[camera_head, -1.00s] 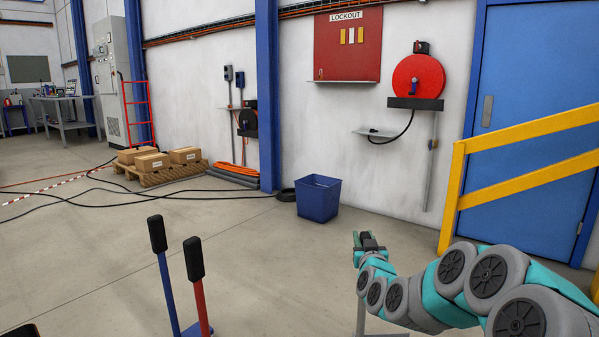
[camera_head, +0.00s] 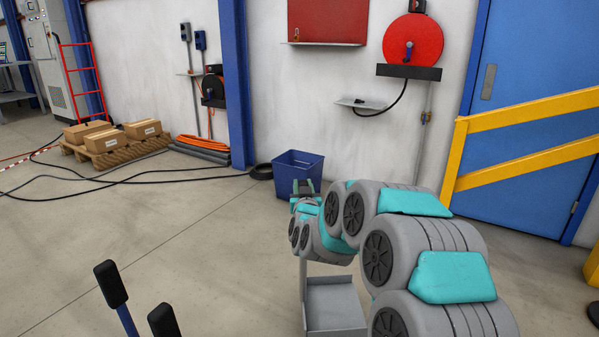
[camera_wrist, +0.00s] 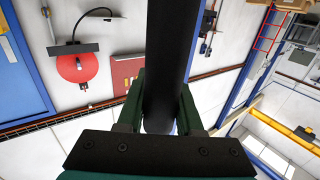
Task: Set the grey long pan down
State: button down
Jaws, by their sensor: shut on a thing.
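The grey long pan (camera_head: 335,304) shows low in the head view, an open grey tray below my arm, with a thin upright grey handle at its left side. My gripper (camera_head: 303,188) is above it, shut on the upper end of the handle. In the wrist view my gripper (camera_wrist: 160,100) has its dark green fingers on both sides of the pan's black handle grip (camera_wrist: 172,45). The pan's lower edge is cut off by the frame, and I cannot tell whether it touches the floor.
A blue bin (camera_head: 297,174) stands by the wall behind my gripper. Two black-gripped poles (camera_head: 112,284) rise at the lower left. A pallet with boxes (camera_head: 112,140) and black cables lie farther left. A yellow rail (camera_head: 520,118) is at the right. The floor left of the pan is open.

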jog(key=shift+a+r, duration=0.3)
jog(key=shift+a, duration=0.1)
notch_tip(320, 180, down, 9)
jog(key=b, duration=0.3)
jog(key=shift+f, duration=0.2)
dwell(0.4)
jog(key=shift+c, duration=2.4)
grip_release()
jog(key=shift+s, duration=0.1)
jog(key=s, duration=0.7)
jog(key=shift+s, duration=0.3)
